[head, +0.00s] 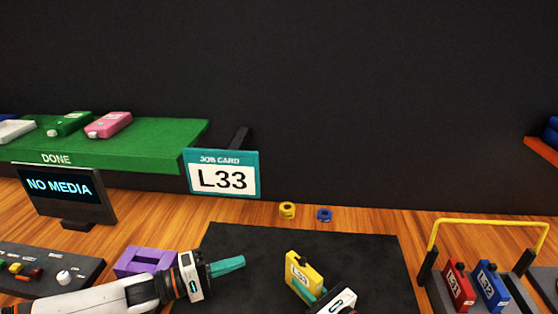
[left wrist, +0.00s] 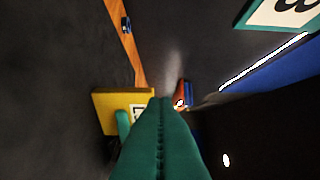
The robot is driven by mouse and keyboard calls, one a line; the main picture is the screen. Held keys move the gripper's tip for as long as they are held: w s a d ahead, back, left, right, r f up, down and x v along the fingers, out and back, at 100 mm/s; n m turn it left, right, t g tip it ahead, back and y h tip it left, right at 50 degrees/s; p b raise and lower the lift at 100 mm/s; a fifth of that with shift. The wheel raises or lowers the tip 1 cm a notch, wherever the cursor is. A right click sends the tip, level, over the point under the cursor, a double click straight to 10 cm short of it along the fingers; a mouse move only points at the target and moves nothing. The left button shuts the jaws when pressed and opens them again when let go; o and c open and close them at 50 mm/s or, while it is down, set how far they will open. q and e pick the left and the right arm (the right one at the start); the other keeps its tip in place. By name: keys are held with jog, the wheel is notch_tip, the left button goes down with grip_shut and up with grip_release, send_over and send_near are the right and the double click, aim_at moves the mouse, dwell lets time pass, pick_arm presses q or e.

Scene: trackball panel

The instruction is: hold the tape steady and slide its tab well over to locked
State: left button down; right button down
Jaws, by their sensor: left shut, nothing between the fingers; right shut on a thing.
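The yellow tape (head: 304,275), with a white label, stands tilted above the black mat (head: 255,240) in the head view. My right gripper (head: 312,299) is shut on the tape at its lower part. My left gripper (head: 240,263) is shut and empty, to the left of the tape and apart from it. In the left wrist view the left gripper's closed teal fingers (left wrist: 162,115) point toward the tape (left wrist: 112,106), overlapping part of it. The tape's tab is too small or hidden to make out.
A purple block (head: 146,260) and a control panel (head: 50,272) lie at the left. A screen (head: 65,194) reads NO MEDIA; the job card (head: 222,174) reads L33. A rack with red and blue tapes (head: 488,285) stands right. Small yellow and blue rings (head: 324,214) lie behind the mat.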

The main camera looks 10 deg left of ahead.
pick_arm(q)
jog(key=s+a+r, duration=0.2)
jog(key=s+a, duration=0.2)
jog(key=a, duration=0.2)
jog(key=shift+a+r, duration=0.2)
jog(key=shift+r, duration=0.2)
dwell(0.3)
pick_arm(e)
jog(key=c, duration=1.2)
grip_release()
jog(key=v, duration=1.2)
jog(key=shift+r, duration=0.1)
jog(key=o, duration=0.3)
